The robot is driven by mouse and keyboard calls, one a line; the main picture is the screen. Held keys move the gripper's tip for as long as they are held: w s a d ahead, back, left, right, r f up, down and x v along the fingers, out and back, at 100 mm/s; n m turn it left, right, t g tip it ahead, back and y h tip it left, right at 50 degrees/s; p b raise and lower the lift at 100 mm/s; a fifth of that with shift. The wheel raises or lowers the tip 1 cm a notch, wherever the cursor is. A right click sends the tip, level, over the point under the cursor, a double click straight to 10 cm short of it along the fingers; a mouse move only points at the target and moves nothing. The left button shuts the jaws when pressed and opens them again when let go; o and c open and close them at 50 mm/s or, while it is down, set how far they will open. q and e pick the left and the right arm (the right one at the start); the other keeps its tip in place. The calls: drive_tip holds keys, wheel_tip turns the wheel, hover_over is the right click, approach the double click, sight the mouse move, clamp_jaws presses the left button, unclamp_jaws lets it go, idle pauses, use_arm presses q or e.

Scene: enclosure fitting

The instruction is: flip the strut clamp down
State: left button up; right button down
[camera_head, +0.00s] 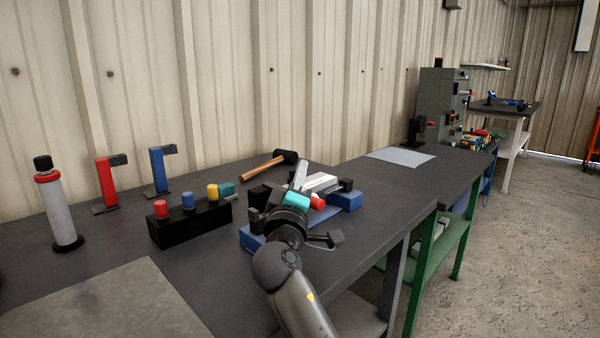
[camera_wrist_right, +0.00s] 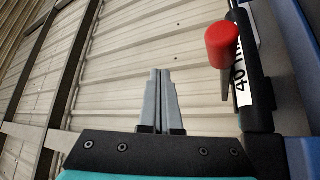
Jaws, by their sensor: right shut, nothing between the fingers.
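The strut clamp shows as a red-tipped handle (camera_head: 317,203) on a fixture with a blue base (camera_head: 349,200). In the right wrist view the red grip (camera_wrist_right: 232,47) is right of my fingers, beside a black bar with a white label (camera_wrist_right: 243,75). My right gripper (camera_head: 301,172) is over the fixture, its fingers upward in the picture; the right wrist view shows the fingers (camera_wrist_right: 160,75) shut and empty, apart from the red grip. My wrist and teal band hide part of the fixture. My left gripper is out of view.
A black block with coloured caps (camera_head: 190,222) stands left of the fixture. A mallet (camera_head: 265,165) lies behind it. Red (camera_head: 107,184) and blue (camera_head: 158,170) posts and a grey cylinder (camera_head: 56,212) stand farther left. Bare bench (camera_head: 385,210) lies right of the fixture.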

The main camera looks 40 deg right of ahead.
drive_tip(key=shift+a, duration=0.1)
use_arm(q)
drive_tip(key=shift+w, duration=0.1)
use_arm(e)
drive_tip(key=v, duration=1.5)
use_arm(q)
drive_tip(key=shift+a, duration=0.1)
use_arm(e)
drive_tip(key=shift+s, duration=0.1)
